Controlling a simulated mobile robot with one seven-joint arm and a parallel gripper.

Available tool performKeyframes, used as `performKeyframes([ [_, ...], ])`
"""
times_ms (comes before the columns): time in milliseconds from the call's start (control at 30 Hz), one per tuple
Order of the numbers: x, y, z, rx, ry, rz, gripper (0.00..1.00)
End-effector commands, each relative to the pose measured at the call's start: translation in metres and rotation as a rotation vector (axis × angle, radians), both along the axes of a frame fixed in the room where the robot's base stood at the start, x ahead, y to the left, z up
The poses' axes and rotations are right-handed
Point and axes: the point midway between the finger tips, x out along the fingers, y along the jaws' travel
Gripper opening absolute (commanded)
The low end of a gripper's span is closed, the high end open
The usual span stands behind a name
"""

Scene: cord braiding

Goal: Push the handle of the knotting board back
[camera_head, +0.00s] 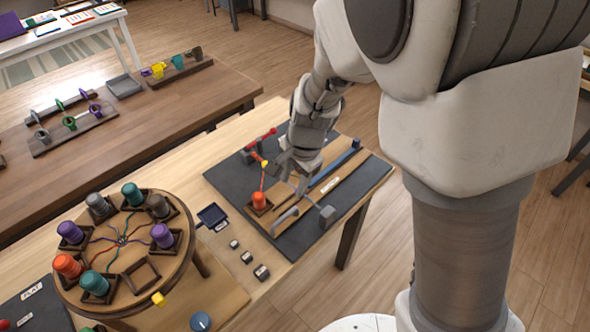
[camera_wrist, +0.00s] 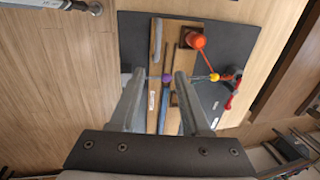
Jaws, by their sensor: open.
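The knotting board (camera_head: 340,190) is a wooden panel on a dark mat (camera_head: 228,182) at the right end of the near table. A grey bar handle (camera_head: 285,221) lies along its near side; it also shows in the wrist view (camera_wrist: 157,42). An orange spool (camera_head: 259,200) sits in a small holder on the board, with an orange cord running to a yellow piece (camera_wrist: 214,77). My gripper (camera_head: 293,180) is over the middle of the board with its fingers apart. In the wrist view my gripper (camera_wrist: 160,76) has a small purple piece (camera_wrist: 168,78) between its fingertips; I cannot tell whether they touch it.
A grey block (camera_head: 327,213) stands at the board's near right. A round braiding stand (camera_head: 124,285) with several spools is at the left.

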Motion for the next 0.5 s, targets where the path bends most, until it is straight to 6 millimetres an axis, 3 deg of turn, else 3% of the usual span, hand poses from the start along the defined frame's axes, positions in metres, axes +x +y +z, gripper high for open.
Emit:
performKeyframes([
  [200,-0.002,-0.003,0.021,0.000,-0.001,-0.001,0.47],
  [500,-0.003,-0.003,0.023,0.000,0.000,-0.001,0.47],
])
